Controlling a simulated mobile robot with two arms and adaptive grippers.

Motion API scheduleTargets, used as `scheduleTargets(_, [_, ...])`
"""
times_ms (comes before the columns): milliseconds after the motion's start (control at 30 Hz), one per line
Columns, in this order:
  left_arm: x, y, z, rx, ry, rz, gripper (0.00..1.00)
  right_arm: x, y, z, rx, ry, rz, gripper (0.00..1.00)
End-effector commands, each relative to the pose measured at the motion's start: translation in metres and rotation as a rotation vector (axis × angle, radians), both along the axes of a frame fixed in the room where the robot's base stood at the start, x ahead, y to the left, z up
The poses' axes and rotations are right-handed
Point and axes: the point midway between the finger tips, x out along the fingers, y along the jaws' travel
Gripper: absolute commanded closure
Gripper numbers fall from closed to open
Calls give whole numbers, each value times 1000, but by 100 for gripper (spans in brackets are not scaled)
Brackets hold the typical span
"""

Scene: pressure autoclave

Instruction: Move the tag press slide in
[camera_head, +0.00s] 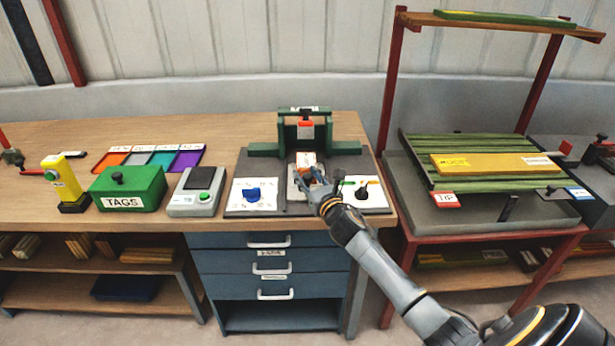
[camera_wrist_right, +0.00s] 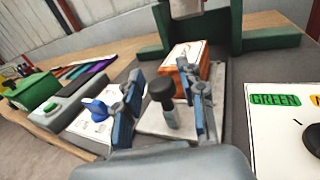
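The tag press (camera_head: 322,133) is a green frame at the back of a dark base plate on the bench. Its slide (camera_wrist_right: 150,123) is a pale plate pulled out in front of the frame, with a black knob (camera_wrist_right: 161,89) standing near its front. An orange block with a white top (camera_wrist_right: 182,70) sits on the slide, between knob and frame; it also shows in the head view (camera_head: 306,160). My right gripper (camera_wrist_right: 165,95) is open, its blue-padded fingers on either side of the knob with visible gaps. My left gripper is not in view.
A blue knob on a white card (camera_head: 254,193) is left of the slide; a colour-labelled card with a black knob (camera_head: 367,196) is right. Further left are a grey device (camera_head: 196,193), a green TAGS box (camera_head: 127,190) and coloured trays. A rack (camera_head: 420,214) stands right.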

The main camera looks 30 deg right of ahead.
Motion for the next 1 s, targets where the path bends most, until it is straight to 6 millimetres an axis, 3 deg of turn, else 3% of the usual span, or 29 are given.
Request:
scheduleTargets(33, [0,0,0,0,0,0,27,0,0,0,0,0,0,77])
scheduleTargets(167, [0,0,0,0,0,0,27,0,0,0,0,0,0,100])
scheduleTargets(400, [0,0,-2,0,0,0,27,2,-2,-1,-1,0,0,100])
scheduleTargets(733, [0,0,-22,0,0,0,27,40,-26,-1,-3,-1,-3,100])
scheduleTargets(1000, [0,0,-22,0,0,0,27,43,-29,-1,-1,2,-5,100])
